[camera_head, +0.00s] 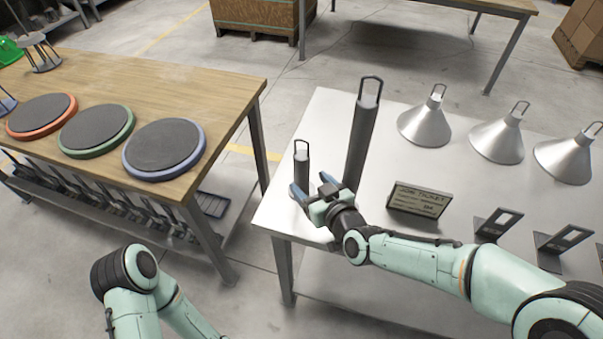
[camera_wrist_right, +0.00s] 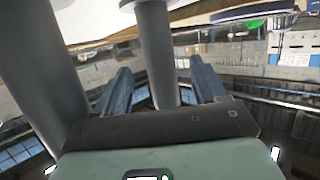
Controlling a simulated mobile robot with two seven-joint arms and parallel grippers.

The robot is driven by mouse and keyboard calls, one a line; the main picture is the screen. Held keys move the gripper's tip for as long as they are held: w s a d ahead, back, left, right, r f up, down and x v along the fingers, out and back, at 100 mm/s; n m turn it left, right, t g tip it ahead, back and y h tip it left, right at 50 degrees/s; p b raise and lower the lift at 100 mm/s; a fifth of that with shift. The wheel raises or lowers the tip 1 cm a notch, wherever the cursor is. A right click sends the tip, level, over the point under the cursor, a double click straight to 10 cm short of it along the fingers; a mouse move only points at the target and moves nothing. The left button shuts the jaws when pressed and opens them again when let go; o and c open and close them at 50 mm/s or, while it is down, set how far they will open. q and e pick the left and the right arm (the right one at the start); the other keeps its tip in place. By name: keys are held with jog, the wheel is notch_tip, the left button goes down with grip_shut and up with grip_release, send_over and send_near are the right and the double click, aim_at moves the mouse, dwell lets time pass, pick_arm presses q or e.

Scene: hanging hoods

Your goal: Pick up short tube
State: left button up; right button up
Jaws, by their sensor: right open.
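The short tube (camera_head: 302,165) is dark grey with a wire loop on top and stands upright near the left edge of the white table (camera_head: 285,215). My right gripper (camera_head: 311,188) is open at its near side, low over the table. In the right wrist view, the short tube (camera_wrist_right: 158,50) shows between the two spread blue fingers (camera_wrist_right: 163,85), with visible gaps on both sides. Whether its lower part lies fully between the fingers is hard to tell. My left gripper is out of view; only part of that arm shows.
A tall tube (camera_head: 362,135) stands just right of the short one, close to my right gripper; it also shows in the wrist view (camera_wrist_right: 42,75). A job ticket sign (camera_head: 419,201), metal cones (camera_head: 425,125) and black brackets (camera_head: 497,226) stand further right. A wooden table (camera_head: 215,100) holds round pads.

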aim_at(298, 168)
jog(key=shift+w+a, duration=0.25)
jog(key=shift+w, duration=0.25)
jog(key=shift+w+a, duration=0.25)
jog(key=shift+w, duration=0.2)
jog(key=x, duration=0.5)
jog(key=shift+w, duration=0.1)
jog(key=c, duration=1.2)
jog(key=shift+r, duration=0.1)
jog(key=shift+c, duration=0.4)
jog(key=shift+r, duration=0.1)
